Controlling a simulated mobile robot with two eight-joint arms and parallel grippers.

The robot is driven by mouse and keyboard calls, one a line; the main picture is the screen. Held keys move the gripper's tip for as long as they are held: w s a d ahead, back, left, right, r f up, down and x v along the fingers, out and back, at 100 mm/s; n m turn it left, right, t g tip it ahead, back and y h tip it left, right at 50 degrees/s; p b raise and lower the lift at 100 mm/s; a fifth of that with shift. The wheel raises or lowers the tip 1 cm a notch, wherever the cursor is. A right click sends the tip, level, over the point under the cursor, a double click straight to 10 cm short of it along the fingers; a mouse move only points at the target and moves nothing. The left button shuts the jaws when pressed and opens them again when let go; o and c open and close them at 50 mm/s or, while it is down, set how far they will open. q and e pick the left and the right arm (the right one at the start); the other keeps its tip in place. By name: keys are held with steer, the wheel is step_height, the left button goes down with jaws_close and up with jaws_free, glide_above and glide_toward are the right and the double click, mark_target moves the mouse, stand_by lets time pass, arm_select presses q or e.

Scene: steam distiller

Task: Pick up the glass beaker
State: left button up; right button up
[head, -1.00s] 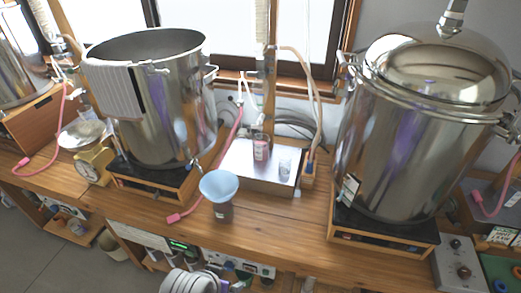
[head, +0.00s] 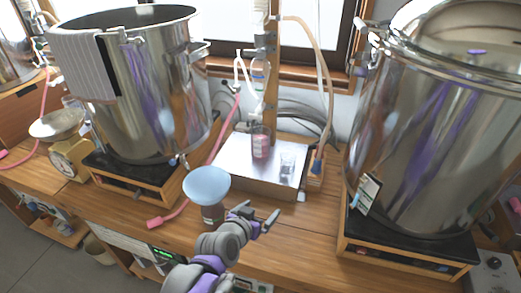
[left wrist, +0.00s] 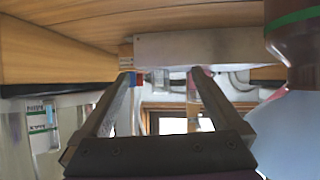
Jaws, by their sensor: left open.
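The glass beaker (head: 287,164) is small and clear. It stands upright on the right part of a low metal box (head: 250,182) in the head view, beside a bottle with red contents (head: 260,143). My left gripper (head: 258,214) is open and empty over the wooden bench, in front of the box and apart from the beaker. In the left wrist view the scene is upside down. The open fingers (left wrist: 163,77) point toward the box (left wrist: 205,48), and the beaker is too unclear to tell there. My right gripper is not in view.
A brown bottle (head: 213,214) with a pale blue funnel (head: 207,183) stands close to the left of my gripper; the funnel also shows in the left wrist view (left wrist: 290,130). Large steel pots stand left (head: 150,90) and right (head: 430,150). Hoses rise behind the box.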

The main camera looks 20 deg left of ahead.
arm_select(q)
steer(key=w+a+r+t+y, duration=0.1)
steer(key=w+r+t, duration=0.15)
steer(key=w, duration=0.55)
steer(key=n+t+y, duration=0.3)
steer(key=y, duration=0.1)
glide_toward(259, 151)
steer(key=shift+w+a+f, duration=0.1)
steer(key=shift+w+a, duration=0.05)
steer(key=shift+w, duration=0.25)
steer(key=w, duration=0.3)
steer(key=w+a, duration=0.1)
steer(key=w, duration=0.6)
steer(key=shift+w+a+f, duration=0.2)
steer(key=c, duration=1.5)
steer(key=shift+o, duration=0.2)
steer(key=shift+r+p, duration=0.15)
steer(key=shift+p, duration=0.15)
